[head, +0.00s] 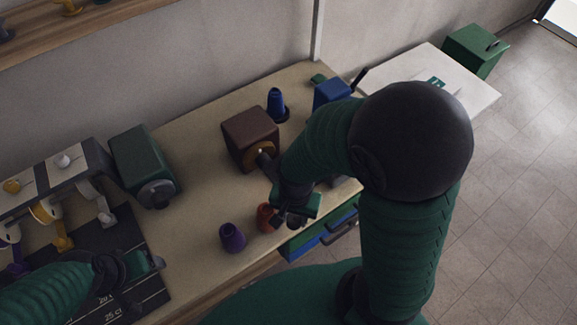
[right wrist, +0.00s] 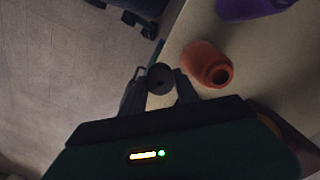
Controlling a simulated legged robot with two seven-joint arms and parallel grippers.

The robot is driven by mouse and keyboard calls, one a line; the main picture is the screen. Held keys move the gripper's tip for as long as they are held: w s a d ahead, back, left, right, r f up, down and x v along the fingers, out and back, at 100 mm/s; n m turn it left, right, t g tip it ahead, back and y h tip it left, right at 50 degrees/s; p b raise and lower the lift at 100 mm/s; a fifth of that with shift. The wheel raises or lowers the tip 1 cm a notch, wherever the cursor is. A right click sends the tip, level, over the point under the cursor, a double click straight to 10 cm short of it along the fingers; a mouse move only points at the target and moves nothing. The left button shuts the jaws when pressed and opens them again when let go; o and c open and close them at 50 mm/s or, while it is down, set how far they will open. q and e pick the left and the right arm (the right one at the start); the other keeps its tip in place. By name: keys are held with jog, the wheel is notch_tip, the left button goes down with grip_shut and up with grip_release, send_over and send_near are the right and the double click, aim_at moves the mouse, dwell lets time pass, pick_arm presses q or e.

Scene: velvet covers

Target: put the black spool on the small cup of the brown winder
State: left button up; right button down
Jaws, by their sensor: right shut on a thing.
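The brown winder (head: 249,138) stands on the table in the head view, with a round orange-brown face turned towards the front right. A dark piece sits at that face; I cannot make out the small cup clearly. My right gripper (head: 289,217) is low over the table's front edge, in front of the winder and apart from it. In the right wrist view its fingers are shut on the black spool (right wrist: 160,78), seen end-on as a dark round. My left gripper (head: 157,263) is at the lower left over the dark mat; its jaw opening is unclear.
An orange spool (head: 265,217) stands close beside my right gripper, with a purple spool (head: 232,238) to its left. A blue spool (head: 276,103) and a blue winder (head: 331,92) stand behind. A green winder (head: 143,161) is at left. Table between the winders is clear.

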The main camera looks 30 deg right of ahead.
jog(key=w+d, duration=0.3)
jog(key=w, duration=0.1)
jog(key=w+d+f, duration=0.1)
jog(key=w+d, duration=0.2)
jog(key=w, duration=0.2)
jog(key=w+d, duration=0.3)
jog(key=w, duration=0.1)
jog(key=shift+w+d+f, duration=0.2)
jog(key=shift+f, duration=0.15)
jog(key=f, duration=0.3)
jog(key=shift+s, duration=0.2)
jog(key=shift+w+d+f, duration=0.1)
jog(key=shift+f, duration=0.05)
